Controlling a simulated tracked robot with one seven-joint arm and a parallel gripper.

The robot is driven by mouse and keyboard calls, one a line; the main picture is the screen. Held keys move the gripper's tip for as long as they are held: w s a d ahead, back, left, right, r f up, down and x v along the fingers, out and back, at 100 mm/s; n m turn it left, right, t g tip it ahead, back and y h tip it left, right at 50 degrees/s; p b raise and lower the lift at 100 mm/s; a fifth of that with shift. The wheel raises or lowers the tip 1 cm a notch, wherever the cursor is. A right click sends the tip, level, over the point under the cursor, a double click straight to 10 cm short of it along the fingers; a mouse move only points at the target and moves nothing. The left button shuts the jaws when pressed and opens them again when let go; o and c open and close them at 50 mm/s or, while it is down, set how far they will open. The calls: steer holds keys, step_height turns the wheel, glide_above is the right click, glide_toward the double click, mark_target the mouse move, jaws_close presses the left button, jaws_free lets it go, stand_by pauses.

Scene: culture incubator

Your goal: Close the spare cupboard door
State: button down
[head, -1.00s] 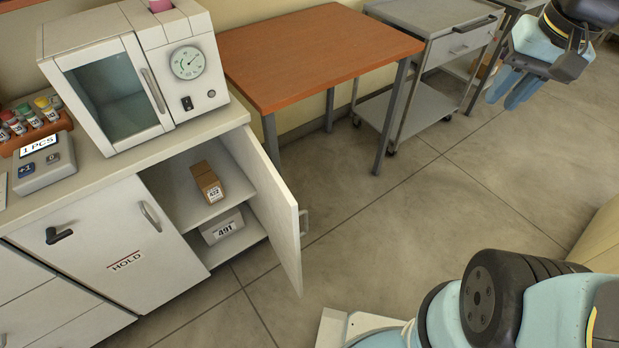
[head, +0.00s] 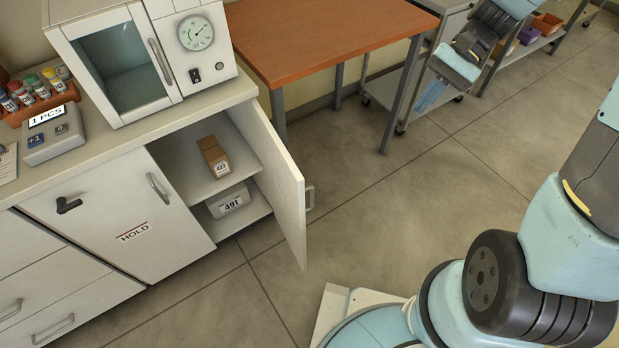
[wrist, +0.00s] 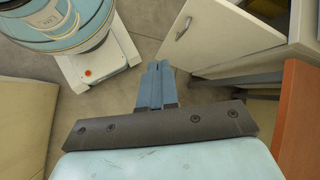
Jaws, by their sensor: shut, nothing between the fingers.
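The spare cupboard door (head: 285,185) is white and stands wide open, swung out to the right of its cupboard. Its metal handle (head: 310,197) is on the outer face, near the free edge. The door also shows at the upper right of the wrist view (wrist: 215,35). Inside the cupboard are a brown box (head: 214,157) on the shelf and a white box marked 491 (head: 228,200) below. My gripper (head: 432,96) is shut and empty, well to the right of the door and apart from it; its blue fingers point down. In the wrist view the closed fingers (wrist: 155,85) point toward the floor.
A neighbouring cupboard door marked HOLD (head: 130,225) is shut. A white incubator (head: 130,65) stands on the counter. A wooden-topped table (head: 330,40) stands right of the cupboard, with a grey trolley (head: 375,88) beyond.

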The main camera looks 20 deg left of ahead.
steer(key=a+f+m+g+y, duration=0.35)
steer(key=a+f, duration=0.25)
steer(key=f, duration=0.6)
steer(key=a+f+m+g+y, duration=0.35)
steer(key=a+f, duration=0.25)
steer(key=f, duration=0.5)
steer(key=s+a+t, duration=0.1)
steer(key=s+a, duration=0.9)
steer(key=shift+s+a+y, duration=0.15)
steer(key=shift+s+y, duration=0.05)
steer(key=shift+y, duration=0.2)
steer(key=shift+f, duration=0.1)
